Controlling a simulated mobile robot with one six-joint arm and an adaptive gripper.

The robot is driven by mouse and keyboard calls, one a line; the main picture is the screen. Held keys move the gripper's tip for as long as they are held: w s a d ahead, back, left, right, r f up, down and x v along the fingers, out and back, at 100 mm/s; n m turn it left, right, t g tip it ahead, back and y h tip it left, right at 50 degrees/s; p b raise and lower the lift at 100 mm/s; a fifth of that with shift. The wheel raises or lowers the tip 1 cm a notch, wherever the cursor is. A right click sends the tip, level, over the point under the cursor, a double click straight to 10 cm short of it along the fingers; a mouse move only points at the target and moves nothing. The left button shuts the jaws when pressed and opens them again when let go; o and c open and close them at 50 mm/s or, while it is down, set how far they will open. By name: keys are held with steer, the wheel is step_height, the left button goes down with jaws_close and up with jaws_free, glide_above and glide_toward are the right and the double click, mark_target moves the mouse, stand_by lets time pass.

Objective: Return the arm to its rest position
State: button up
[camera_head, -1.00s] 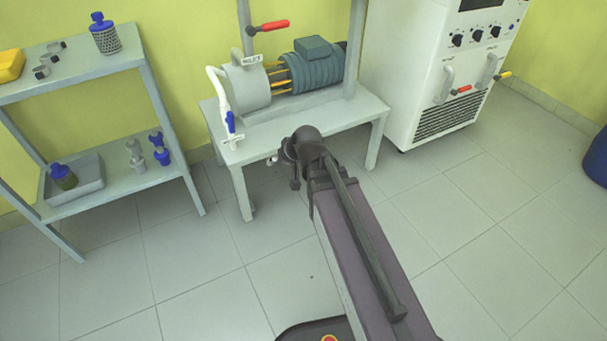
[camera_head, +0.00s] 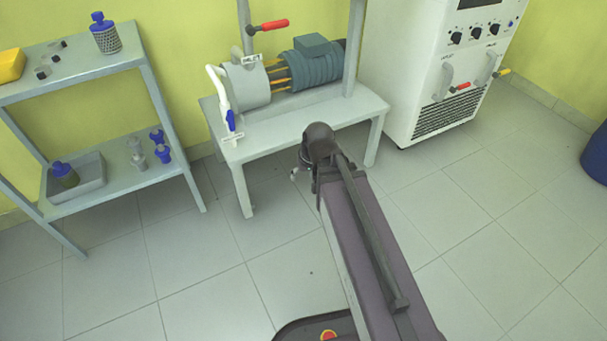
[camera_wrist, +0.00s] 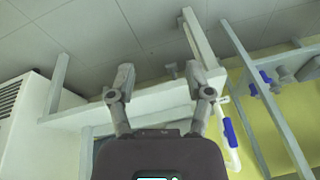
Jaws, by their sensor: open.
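My arm (camera_head: 365,240) reaches from the bottom of the head view toward the pump bench, and its wrist end is over the floor in front of the bench. My gripper shows in the wrist view (camera_wrist: 160,76), with its two fingers apart and nothing between them. The view is turned, with the white bench (camera_wrist: 150,103) beyond the fingers. In the head view the gripper is mostly hidden behind the wrist, with only a small part showing at its left.
The bench (camera_head: 300,125) carries a motor pump (camera_head: 315,72) and a hose with a blue handle (camera_head: 231,120). A white cabinet (camera_head: 430,75) stands right of it. A shelf rack (camera_head: 120,180) with bottles is at left. A blue drum (camera_head: 598,158) is at far right. Floor around the arm is clear.

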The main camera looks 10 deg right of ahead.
steer(key=s+d+g+h, duration=0.2)
steer(key=s+d+g, duration=0.1)
steer(key=s+d, duration=0.25)
step_height(320, 180, up, 37)
steer(key=p, duration=3.8)
steer(key=shift+a+r+m, duration=0.15)
steer(key=shift+a+m, duration=0.15)
steer(key=shift+m, duration=0.1)
steer(key=shift+c, duration=0.6)
steer(key=shift+s, duration=0.1)
